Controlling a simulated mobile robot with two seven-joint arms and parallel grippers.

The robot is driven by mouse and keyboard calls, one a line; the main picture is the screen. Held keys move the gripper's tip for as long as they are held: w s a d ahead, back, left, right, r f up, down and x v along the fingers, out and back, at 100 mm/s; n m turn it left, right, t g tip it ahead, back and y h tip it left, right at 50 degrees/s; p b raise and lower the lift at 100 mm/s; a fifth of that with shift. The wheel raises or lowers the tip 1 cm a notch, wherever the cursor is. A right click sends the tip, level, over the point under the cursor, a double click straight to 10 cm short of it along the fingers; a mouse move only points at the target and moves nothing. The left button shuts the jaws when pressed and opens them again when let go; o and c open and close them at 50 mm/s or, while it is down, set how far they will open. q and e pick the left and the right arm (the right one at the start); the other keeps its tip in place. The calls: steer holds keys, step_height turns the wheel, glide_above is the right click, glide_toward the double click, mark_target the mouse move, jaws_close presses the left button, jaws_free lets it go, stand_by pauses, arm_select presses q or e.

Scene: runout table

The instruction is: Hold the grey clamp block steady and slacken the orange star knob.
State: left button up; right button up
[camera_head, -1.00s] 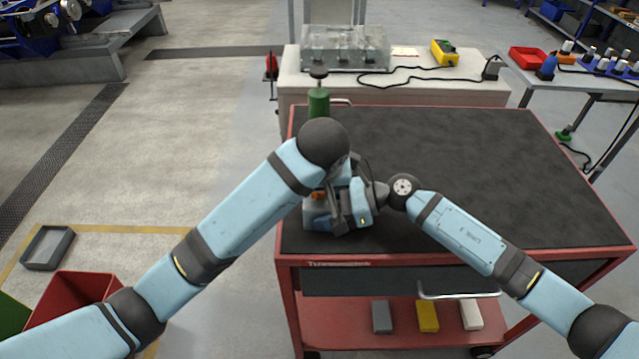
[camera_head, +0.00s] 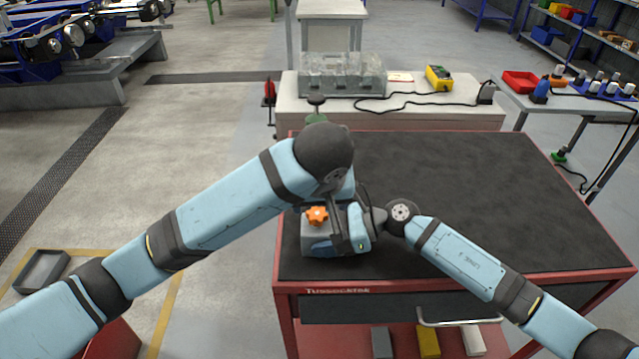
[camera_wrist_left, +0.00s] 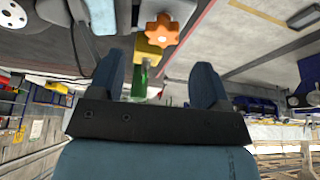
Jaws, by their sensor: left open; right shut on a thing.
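The orange star knob (camera_head: 317,215) sits on top of the grey clamp block (camera_head: 312,238), near the table's front left corner. My right gripper (camera_head: 345,230) is shut on the clamp block from its right side. My left gripper is hidden behind its own arm in the head view. In the left wrist view my left gripper (camera_wrist_left: 159,64) is open and empty. There the knob (camera_wrist_left: 159,30) shows beyond the fingertips, apart from them, with part of the pale grey block (camera_wrist_left: 178,8) behind it.
The dark mat (camera_head: 480,190) on the red-edged table is clear to the right. A green object (camera_head: 316,115) with a dark knob top stands behind my left arm. A white bench (camera_head: 430,115) with a clear box (camera_head: 340,75) and a yellow device (camera_head: 438,78) lies beyond.

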arm_select(q)
steer(key=v, duration=0.6)
steer(key=shift+a+r, duration=0.15)
steer(key=shift+r, duration=0.05)
steer(key=shift+s, duration=0.15)
arm_select(e)
steer(key=o, duration=0.8)
